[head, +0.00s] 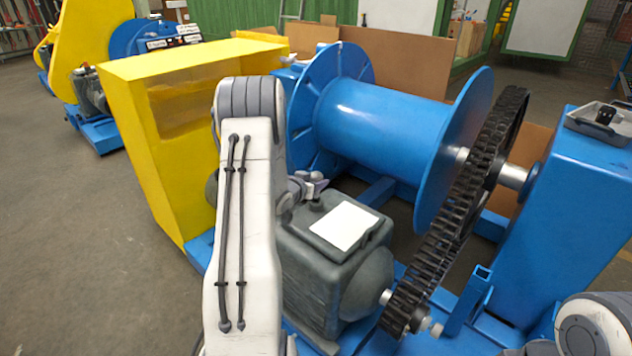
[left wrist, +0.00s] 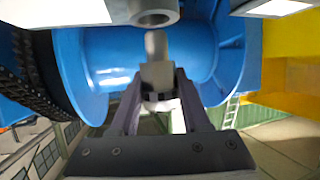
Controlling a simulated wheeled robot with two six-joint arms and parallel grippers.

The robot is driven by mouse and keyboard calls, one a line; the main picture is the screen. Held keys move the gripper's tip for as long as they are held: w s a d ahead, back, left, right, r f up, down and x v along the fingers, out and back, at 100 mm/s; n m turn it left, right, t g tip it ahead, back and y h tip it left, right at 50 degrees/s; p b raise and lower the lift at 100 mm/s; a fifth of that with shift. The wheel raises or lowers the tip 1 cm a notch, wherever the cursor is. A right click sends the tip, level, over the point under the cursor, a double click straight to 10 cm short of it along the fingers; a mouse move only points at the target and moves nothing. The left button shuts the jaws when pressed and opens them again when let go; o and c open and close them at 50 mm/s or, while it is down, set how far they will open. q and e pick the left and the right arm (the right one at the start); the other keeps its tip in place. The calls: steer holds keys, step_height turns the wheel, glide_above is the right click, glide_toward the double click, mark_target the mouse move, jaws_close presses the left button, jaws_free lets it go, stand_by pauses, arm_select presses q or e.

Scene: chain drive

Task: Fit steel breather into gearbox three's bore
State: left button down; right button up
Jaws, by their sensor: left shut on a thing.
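The dark grey gearbox (head: 305,262) stands below the blue drum in the head view, with a white plate (head: 343,226) on its top. My left gripper (head: 312,184) is over the top's far left edge, partly behind my own arm. In the left wrist view my left gripper (left wrist: 158,92) is shut on the steel breather (left wrist: 156,72), whose pale narrow end points toward the round grey bore boss (left wrist: 153,14) at the top edge. The breather's end shows just below the boss and looks apart from it. My right gripper is out of view.
The blue drum (head: 385,125) is behind the gearbox, with a black chain and sprocket (head: 450,225) to its right. A yellow guard (head: 165,130) stands left. A grey tray (head: 600,120) sits on the blue pedestal at right. Open floor lies at far left.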

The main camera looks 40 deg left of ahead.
arm_select(q)
steer(key=shift+f+b, duration=1.45)
steer(key=shift+f, duration=0.65)
steer(key=shift+c, duration=1.4)
jaws_free()
steer(key=shift+r, duration=0.1)
steer(key=p+v, duration=0.2)
steer(key=v, duration=0.7)
steer(key=shift+s+r, duration=0.1)
steer(key=shift+r, duration=0.05)
steer(key=shift+s+d+r, duration=0.1)
steer(key=shift+s+r, duration=0.05)
steer(key=shift+s, duration=0.4)
